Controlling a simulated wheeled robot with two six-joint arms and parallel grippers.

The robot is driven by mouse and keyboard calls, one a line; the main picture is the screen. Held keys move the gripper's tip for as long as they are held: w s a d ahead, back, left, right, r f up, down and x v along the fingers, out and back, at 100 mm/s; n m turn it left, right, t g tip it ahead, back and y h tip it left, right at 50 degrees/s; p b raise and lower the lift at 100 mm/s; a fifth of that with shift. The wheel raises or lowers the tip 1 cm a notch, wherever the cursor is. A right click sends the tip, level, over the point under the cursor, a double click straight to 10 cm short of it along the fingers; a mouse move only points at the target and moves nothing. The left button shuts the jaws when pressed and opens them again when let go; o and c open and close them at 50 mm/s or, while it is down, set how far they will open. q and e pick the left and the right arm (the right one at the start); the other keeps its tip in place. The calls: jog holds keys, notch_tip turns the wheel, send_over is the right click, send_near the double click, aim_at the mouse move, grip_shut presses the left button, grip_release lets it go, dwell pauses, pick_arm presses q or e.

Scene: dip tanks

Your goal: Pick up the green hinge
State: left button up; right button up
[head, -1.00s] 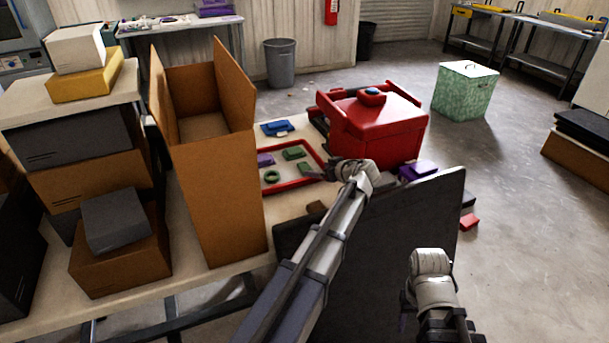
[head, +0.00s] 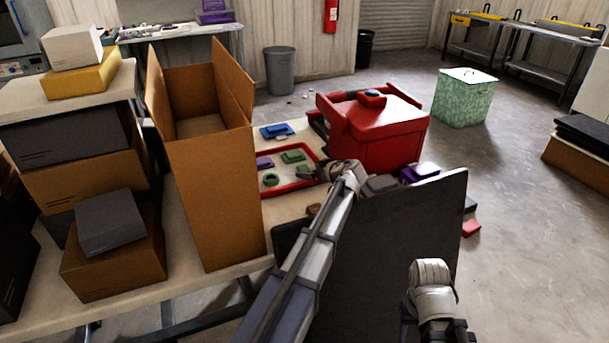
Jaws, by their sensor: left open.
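A red-rimmed tray (head: 287,191) on the table holds several small parts. A flat green piece (head: 293,156) lies near its back. A green ring (head: 270,180) lies near its front left. A third small green piece (head: 306,170) lies at the right, close to the gripper. Which green piece is the hinge is too small to tell. A purple piece (head: 264,162) lies at the left. My left gripper (head: 312,174) is open, low over the tray's right side, its fingers pointing left. It partly hides that side. Of my right arm only a link shows at lower right.
A tall open cardboard box (head: 215,205) stands left of the tray. A red lidded container (head: 378,135) stands behind and right of the gripper. A dark upright panel (head: 400,240) stands in front. A blue part (head: 277,131) lies behind the tray.

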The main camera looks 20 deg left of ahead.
pick_arm(q)
jog(key=shift+x, duration=1.05)
grip_shut()
